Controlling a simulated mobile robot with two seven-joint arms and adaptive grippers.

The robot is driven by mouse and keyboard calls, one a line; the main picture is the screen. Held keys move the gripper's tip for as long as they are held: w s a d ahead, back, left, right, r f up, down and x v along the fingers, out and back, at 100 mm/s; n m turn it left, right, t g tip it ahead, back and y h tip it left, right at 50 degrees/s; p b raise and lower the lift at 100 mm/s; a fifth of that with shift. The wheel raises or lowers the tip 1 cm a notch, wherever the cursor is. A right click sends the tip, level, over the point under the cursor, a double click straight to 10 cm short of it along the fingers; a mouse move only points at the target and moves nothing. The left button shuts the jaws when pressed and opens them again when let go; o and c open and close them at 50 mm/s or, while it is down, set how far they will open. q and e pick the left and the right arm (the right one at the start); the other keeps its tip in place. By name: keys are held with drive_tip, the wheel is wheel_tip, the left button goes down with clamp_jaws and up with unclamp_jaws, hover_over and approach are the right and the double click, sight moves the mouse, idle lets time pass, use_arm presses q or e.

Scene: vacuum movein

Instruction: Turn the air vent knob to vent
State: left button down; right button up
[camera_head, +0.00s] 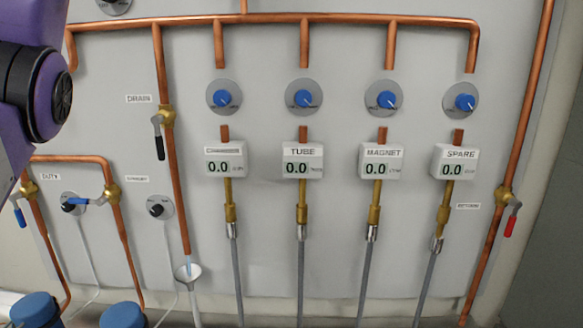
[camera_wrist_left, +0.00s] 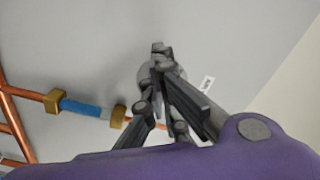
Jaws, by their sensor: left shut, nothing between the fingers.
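My left gripper (camera_wrist_left: 159,58) is shut in the left wrist view, its fingertips together in front of a round grey dial plate (camera_wrist_left: 178,74). The fingers cover the middle of that plate, so any knob there and its setting are hidden. I cannot tell whether the fingertips touch it. A small white label (camera_wrist_left: 207,84) sits beside the plate, too small to read. In the head view a grey dial (camera_head: 115,4) is cut off by the top edge; I cannot tell if it is the air vent knob. My purple left arm enters at upper left, with its gripper out of frame.
Copper pipes cross the white panel (camera_head: 270,240). Several blue knobs, including one above the TUBE gauge (camera_head: 303,98), stand over digital gauges reading 0.0. A black-handled drain valve (camera_head: 160,140) hangs at centre left. A blue-sleeved pipe (camera_wrist_left: 85,108) lies left of my fingers.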

use_arm(q)
drive_tip(key=shift+w+f, duration=0.25)
drive_tip(key=shift+f, duration=0.1)
drive_tip(key=s, duration=0.6)
drive_tip(key=shift+a+r, duration=0.1)
drive_tip(key=shift+a, duration=0.15)
drive_tip(key=shift+w, duration=0.15)
